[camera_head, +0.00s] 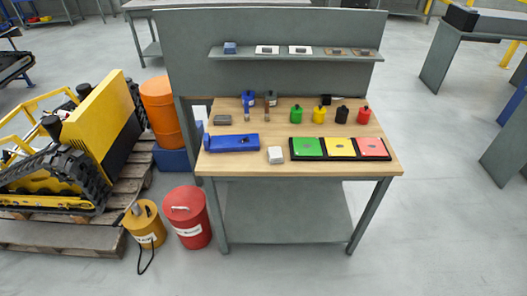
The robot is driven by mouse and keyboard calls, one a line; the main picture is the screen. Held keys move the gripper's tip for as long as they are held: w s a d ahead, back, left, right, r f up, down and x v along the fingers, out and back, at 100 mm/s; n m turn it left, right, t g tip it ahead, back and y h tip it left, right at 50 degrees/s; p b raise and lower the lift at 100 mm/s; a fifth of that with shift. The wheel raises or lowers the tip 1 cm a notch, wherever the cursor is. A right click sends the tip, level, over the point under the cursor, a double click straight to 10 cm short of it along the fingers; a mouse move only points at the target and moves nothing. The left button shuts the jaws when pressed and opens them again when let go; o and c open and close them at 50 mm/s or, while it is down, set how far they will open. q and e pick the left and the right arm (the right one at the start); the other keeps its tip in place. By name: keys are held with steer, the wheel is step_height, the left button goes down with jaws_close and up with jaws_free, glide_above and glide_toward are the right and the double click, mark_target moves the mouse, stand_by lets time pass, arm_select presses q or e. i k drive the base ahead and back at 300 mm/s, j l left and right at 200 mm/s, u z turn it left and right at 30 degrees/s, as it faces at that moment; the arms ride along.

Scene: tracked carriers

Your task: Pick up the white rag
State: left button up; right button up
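A small white folded block, which looks like the white rag (275,157), lies near the front edge of the wooden workbench top (240,166). It sits between a blue case (230,143) on its left and a black-framed tray (340,159) on its right, apart from both. Its top is uncovered. Neither of my grippers shows in the head view.
Small coloured containers, including a green one (296,116) and a red one (364,116), stand behind the tray. A shelf (290,52) hangs above. A red bin (187,217) and yellow canister (145,224) stand left of the bench. The floor in front is clear.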

mark_target(274, 154)
steer(key=i+j, duration=0.5)
steer(key=j, duration=0.25)
steer(key=i+j+z, duration=0.1)
steer(key=i+j, duration=0.4)
steer(key=j, duration=0.25)
steer(key=i+j, duration=0.25)
steer(key=j, duration=0.15)
